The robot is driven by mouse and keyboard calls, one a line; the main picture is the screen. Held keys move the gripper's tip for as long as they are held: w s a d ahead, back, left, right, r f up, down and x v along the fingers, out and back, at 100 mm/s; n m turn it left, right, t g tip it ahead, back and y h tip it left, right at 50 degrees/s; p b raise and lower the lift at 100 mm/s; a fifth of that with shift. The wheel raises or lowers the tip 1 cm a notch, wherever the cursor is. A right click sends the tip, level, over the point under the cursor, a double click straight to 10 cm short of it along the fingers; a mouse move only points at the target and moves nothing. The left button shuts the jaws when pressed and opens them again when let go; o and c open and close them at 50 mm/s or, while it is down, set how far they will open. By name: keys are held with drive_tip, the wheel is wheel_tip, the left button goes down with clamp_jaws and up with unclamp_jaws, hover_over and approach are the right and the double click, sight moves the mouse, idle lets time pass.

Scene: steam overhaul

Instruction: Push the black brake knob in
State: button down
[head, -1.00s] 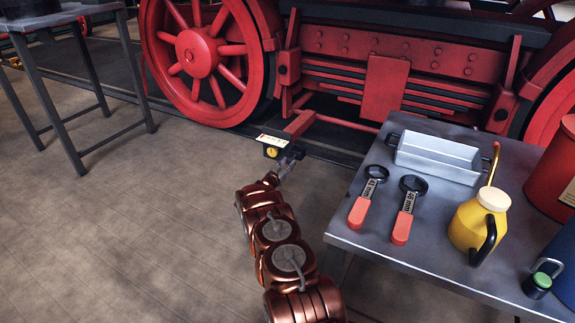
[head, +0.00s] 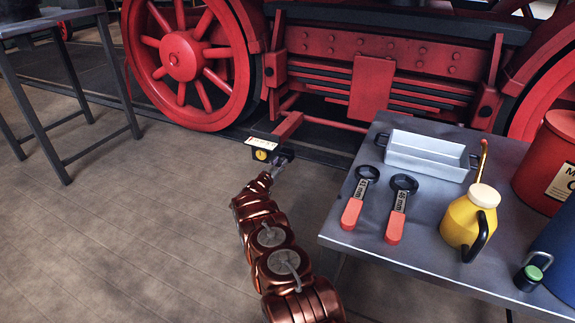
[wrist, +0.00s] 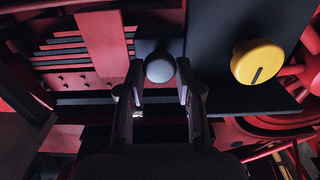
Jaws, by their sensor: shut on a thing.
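The brake knob (wrist: 160,67) shows in the wrist view as a round, dark grey ball-like end in front of a dark plate. My gripper (wrist: 161,80) has a finger on each side of it and is shut on it. In the head view my gripper (head: 284,156) is small, at the right side of a dark control box (head: 262,142) with a pale label. The knob itself is hard to make out there. How far in the knob sits cannot be told.
A yellow knob (wrist: 258,62) with a dark line sits right of my gripper in the wrist view. The locomotive's red wheel (head: 182,56) stands behind. A grey table (head: 335,232) with wrenches, a tray (head: 428,155) and a yellow oil can (head: 462,222) is at right.

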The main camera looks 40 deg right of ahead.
drive_tip(key=shift+d+r, duration=0.1)
drive_tip(key=shift+d, duration=0.1)
drive_tip(key=c, duration=0.8)
unclamp_jaws()
drive_tip(key=shift+a, duration=0.1)
drive_tip(key=shift+v, duration=5.9)
